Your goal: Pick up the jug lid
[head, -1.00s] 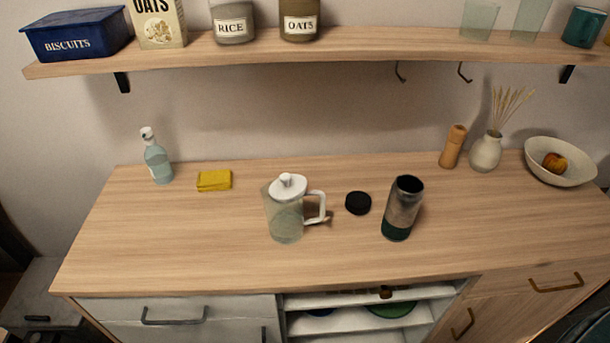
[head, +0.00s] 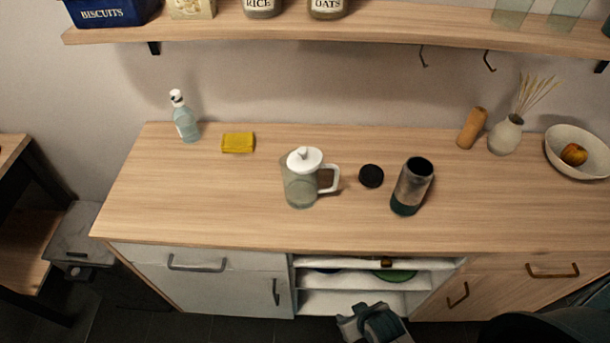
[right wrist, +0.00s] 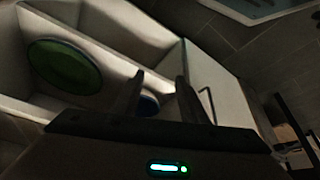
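The jug (head: 300,188) stands upright on the wooden counter in the head view, clear-sided with a white handle on its right. Its white jug lid (head: 304,159) with a round knob sits on top of it. My right gripper (head: 372,322) is low in front of the open shelves, below the counter edge and well away from the jug. In the right wrist view its two dark fingers (right wrist: 157,98) stand apart with nothing seen between them. My left gripper is not in view.
A black round lid (head: 371,176) and an open dark flask (head: 411,187) stand right of the jug. A yellow sponge (head: 238,143) and a soap bottle (head: 185,118) are to the left. A wall shelf (head: 350,25) hangs above. The counter's front left is clear.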

